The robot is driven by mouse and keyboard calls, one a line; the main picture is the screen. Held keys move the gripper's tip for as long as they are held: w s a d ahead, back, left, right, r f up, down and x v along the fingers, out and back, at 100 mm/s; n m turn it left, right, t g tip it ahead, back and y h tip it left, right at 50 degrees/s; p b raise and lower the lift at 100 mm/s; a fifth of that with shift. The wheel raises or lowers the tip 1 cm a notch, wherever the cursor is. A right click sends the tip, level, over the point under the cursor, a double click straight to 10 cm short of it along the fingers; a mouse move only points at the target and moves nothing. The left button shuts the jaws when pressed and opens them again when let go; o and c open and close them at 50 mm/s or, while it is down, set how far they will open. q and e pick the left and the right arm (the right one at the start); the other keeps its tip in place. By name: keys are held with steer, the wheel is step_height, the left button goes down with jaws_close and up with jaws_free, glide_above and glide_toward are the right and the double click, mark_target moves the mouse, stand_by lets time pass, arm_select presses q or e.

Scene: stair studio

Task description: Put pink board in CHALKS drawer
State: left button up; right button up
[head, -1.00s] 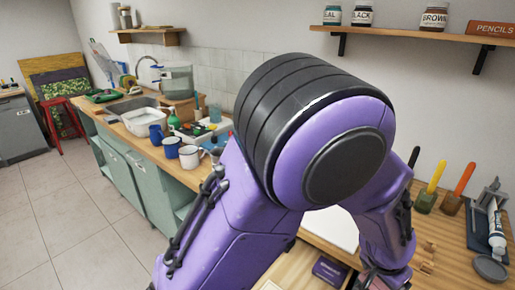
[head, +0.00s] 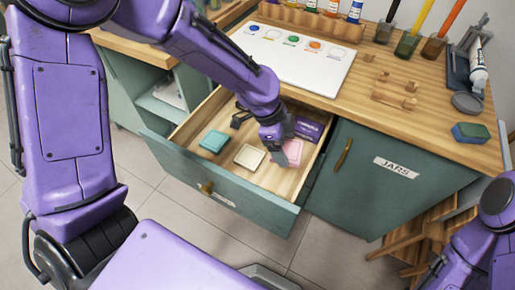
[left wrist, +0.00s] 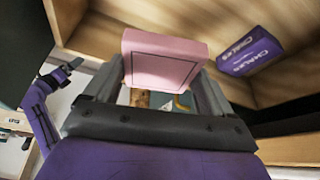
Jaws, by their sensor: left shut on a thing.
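The pink board (head: 292,151) is a small pale pink block inside the open drawer (head: 232,188), at its right side. My left gripper (head: 281,149) reaches into the drawer from above and is shut on the board. In the left wrist view the pink board (left wrist: 163,60) sits between the two fingers. The drawer front bears a white label that I cannot read from here. I cannot tell whether the board touches the drawer floor. Part of my right arm shows at the lower right, but its gripper does not show clearly.
The drawer also holds a teal block (head: 213,141), a cream block (head: 249,157) and a purple box (head: 308,128) close behind the board. A cupboard labelled JARS (head: 396,167) stands right of the drawer. A white palette (head: 292,60) lies on the worktop above.

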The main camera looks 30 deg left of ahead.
mark_target(284, 149)
arm_select(q)
steer(key=f+m, duration=0.1)
steer(key=f+m+g+b, duration=0.1)
steer(key=f, duration=0.1)
steer(key=shift+s+d+m, duration=0.15)
steer(key=shift+d+m, duration=0.25)
step_height(284, 149, down, 9)
steer(key=shift+f+b, duration=0.1)
steer(key=shift+b, duration=0.45)
arm_select(e)
step_height(284, 149, down, 4)
steer(key=shift+r, duration=0.1)
arm_select(q)
steer(key=shift+s, duration=0.1)
steer(key=o, duration=0.8)
steer(key=shift+o, duration=0.2)
steer(key=shift+a+r, duration=0.1)
steer(key=shift+r, duration=0.25)
steer(key=p+v, duration=0.1)
steer(key=v, duration=1)
steer(key=shift+a+r, duration=0.15)
steer(key=shift+a, duration=0.05)
arm_select(e)
steer(key=shift+r, duration=0.8)
arm_select(q)
steer(key=shift+r+p, duration=0.1)
steer(key=shift+p, duration=0.3)
arm_select(e)
steer(key=shift+r, duration=0.1)
